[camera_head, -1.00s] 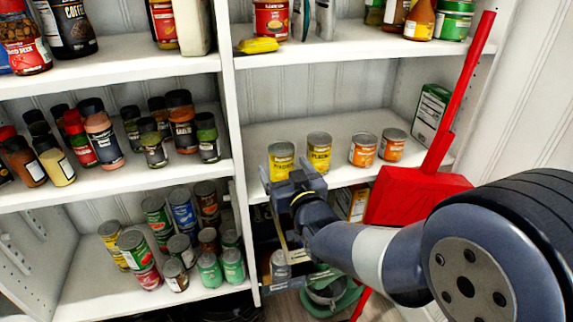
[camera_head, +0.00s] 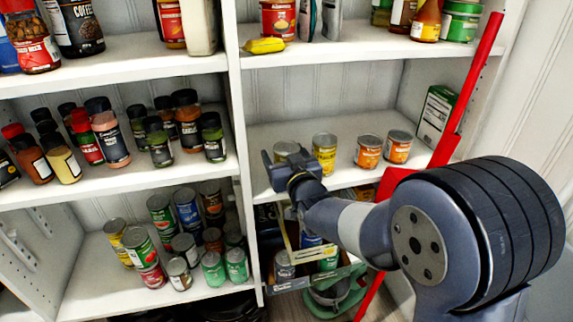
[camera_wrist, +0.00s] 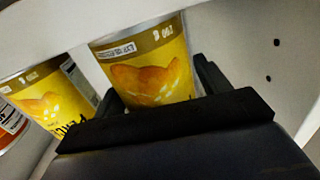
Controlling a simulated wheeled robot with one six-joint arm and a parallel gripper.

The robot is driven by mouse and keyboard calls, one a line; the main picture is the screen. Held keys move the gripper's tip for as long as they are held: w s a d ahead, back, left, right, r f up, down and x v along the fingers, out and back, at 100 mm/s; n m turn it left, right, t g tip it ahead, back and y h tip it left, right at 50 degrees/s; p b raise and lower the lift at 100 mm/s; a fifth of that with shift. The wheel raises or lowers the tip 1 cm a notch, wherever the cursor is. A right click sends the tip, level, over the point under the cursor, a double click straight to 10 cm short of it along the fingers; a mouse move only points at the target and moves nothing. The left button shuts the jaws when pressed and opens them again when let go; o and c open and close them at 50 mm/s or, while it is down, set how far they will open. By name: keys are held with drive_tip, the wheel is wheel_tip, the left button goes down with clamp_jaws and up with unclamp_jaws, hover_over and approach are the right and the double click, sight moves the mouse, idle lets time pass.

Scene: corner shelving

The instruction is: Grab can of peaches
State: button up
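Two yellow cans labelled as peaches stand side by side on the middle shelf of the right-hand unit. The left one (camera_head: 284,147) is largely hidden behind my gripper (camera_head: 289,160); the right one (camera_head: 324,150) stands free. In the wrist view the picture looks inverted. There the left can (camera_wrist: 150,65) sits between the two dark fingers of my gripper (camera_wrist: 158,88), and the other yellow can (camera_wrist: 50,95) is beside it. My fingers are apart, one on each side of the can. I cannot tell whether they touch it. The can still stands on the shelf.
Two orange-labelled cans (camera_head: 383,148) stand right of the peaches. A green and white box (camera_head: 436,112) is at the shelf's right end. A red pole-like object (camera_head: 468,75) leans at the right. The upright divider (camera_head: 240,150) is close left of my gripper.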

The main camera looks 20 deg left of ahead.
drive_tip(key=c, duration=1)
